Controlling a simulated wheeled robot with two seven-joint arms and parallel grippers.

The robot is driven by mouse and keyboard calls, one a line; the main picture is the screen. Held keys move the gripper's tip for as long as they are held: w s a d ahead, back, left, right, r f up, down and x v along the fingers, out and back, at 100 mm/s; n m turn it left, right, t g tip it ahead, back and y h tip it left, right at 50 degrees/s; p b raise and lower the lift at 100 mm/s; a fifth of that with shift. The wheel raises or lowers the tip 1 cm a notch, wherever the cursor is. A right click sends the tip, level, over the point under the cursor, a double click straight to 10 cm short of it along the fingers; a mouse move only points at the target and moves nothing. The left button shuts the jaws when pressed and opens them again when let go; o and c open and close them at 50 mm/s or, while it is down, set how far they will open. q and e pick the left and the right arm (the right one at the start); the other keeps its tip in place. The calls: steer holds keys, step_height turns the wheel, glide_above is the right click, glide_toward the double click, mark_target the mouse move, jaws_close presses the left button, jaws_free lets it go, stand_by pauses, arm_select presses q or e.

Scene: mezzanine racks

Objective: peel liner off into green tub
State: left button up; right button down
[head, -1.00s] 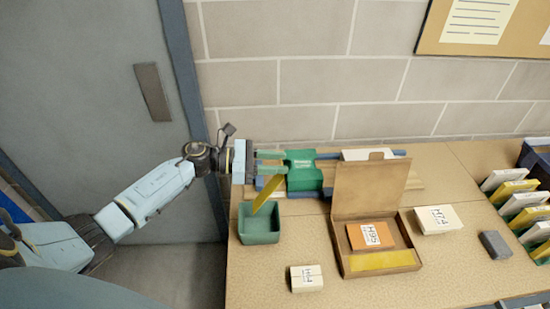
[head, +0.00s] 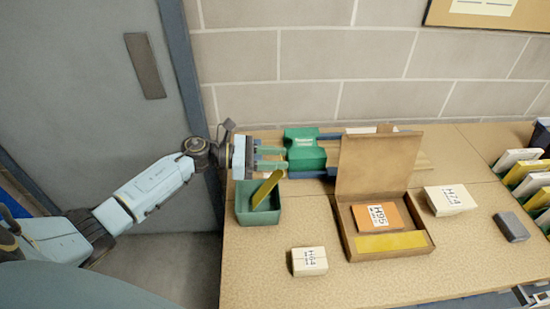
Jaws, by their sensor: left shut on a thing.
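My left gripper (head: 270,158) is at the left end of the bench, above the green tub (head: 259,218). It is shut on a yellow strip, the liner (head: 267,188), which slants down with its lower end at or inside the tub's mouth. I cannot tell whether the strip touches the tub. An open cardboard box (head: 346,237) stands right of the tub with its lid raised. In it are an orange labelled H95 pack (head: 377,217) and a flat yellow strip (head: 391,242) along the front. My right gripper is not in view.
A green block on blue rails (head: 304,150) stands behind the tub, close to my left fingers. White packs H64 (head: 309,261) and H74 (head: 449,200), a grey block (head: 511,228) and a rack of white and yellow packs (head: 525,175) are on the bench. The bench's front left is clear.

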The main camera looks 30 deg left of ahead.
arm_select(q)
steer(key=shift+f, duration=0.2)
steer(key=o, duration=0.8)
steer(key=b+v, duration=0.3)
steer(key=v, duration=1)
steer(key=shift+a, duration=0.2)
